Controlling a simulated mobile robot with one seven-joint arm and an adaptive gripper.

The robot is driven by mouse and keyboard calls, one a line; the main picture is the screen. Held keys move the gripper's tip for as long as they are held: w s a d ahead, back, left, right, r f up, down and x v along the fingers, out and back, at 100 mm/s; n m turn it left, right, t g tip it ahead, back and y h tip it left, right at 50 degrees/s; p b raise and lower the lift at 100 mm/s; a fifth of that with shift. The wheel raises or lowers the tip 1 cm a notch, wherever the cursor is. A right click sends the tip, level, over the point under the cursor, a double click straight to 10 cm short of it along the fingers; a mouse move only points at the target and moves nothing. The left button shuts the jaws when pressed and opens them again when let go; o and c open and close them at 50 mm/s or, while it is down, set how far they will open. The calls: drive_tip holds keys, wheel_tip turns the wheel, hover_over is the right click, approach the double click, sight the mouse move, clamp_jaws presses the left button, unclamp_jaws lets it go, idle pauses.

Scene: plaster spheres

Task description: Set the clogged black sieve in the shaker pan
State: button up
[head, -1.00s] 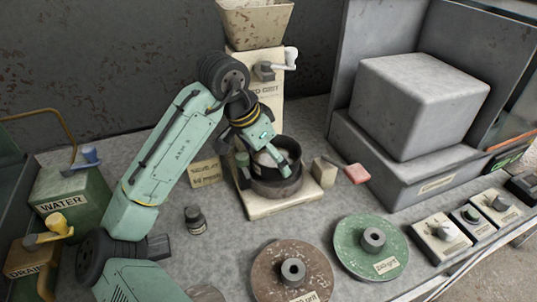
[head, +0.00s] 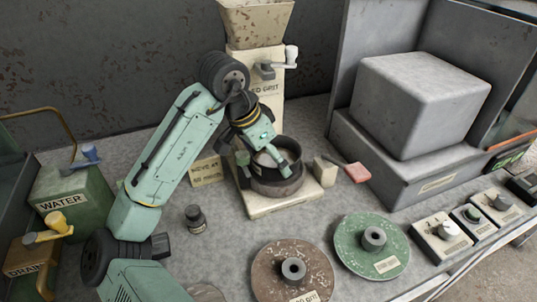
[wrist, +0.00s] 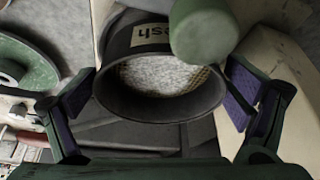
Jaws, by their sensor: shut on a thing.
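The black sieve (head: 262,148) is a dark round drum with pale grit over its mesh, seen from above in the wrist view (wrist: 160,108). The shaker pan (head: 277,189) is a dark grey round pan on a cream base (head: 285,208), directly under the sieve. The sieve looks level or nearly so; I cannot tell whether it touches the pan, as my fingers hide part of the join.
A cream hopper stand (head: 268,95) rises behind the pan. A brown disc (head: 265,275), a green disc (head: 350,248) and a dark jar (head: 195,220) stand in front.

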drive_tip(key=shift+f+b, duration=0.65)
drive_tip(key=shift+f, duration=0.4)
drive_tip(key=o, duration=0.9)
drive_tip(key=shift+o, duration=0.2)
drive_tip(key=shift+r+p, duration=1)
drive_tip(key=shift+r, duration=0.95)
